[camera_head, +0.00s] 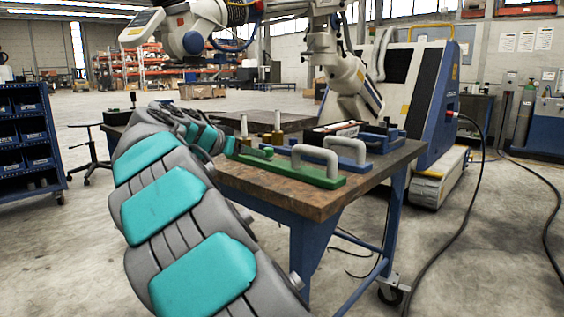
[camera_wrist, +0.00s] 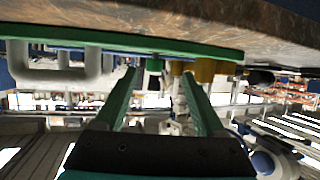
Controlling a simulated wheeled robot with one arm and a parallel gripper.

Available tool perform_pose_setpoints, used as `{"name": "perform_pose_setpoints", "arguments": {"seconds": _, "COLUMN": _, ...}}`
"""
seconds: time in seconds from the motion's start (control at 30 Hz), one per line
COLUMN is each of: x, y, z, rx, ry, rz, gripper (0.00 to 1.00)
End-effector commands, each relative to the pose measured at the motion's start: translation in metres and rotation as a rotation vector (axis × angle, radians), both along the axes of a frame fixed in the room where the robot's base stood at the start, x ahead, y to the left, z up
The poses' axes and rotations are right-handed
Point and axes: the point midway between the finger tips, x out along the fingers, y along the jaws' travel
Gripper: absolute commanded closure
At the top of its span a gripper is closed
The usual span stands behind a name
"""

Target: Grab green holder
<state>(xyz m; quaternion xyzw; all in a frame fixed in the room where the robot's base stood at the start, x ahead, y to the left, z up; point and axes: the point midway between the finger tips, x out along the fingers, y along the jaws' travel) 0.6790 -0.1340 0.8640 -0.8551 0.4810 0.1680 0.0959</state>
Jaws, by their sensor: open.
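The green holder (camera_head: 287,168) is a long flat green plate with a grey arched handle (camera_head: 316,157), lying on the worn brown tabletop (camera_head: 240,179). The wrist view looks upside down, with the green holder's edge (camera_wrist: 130,43) across the top and its grey handle (camera_wrist: 60,74) at the left. My gripper (camera_head: 259,151) is at the holder's left end in the head view. In the wrist view, its two green fingers (camera_wrist: 158,74) are spread, with nothing clearly held between them. A small green-and-white part shows beyond the fingertips. Contact with the holder cannot be told.
A blue holder (camera_head: 375,151) with a similar grey handle (camera_head: 346,149) sits behind the green one. Brass posts with pale rods (camera_head: 277,128) stand at the back. A white robot arm (camera_head: 350,82) hangs over the table. A blue shelf rack (camera_head: 28,140) stands at the left.

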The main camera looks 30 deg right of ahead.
Motion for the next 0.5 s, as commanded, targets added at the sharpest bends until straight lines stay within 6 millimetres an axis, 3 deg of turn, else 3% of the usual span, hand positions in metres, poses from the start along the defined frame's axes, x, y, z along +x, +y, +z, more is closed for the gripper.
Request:
{"name": "perform_pose_setpoints", "arguments": {"seconds": 0.27, "x": 0.009, "y": -0.021, "z": -0.008, "rx": 0.003, "ry": 0.004, "rz": -0.001, "gripper": 0.28}}
{"name": "perform_pose_setpoints", "arguments": {"seconds": 0.5, "x": 0.021, "y": -0.052, "z": -0.014, "rx": 0.002, "ry": 0.006, "rz": -0.004, "gripper": 0.28}}
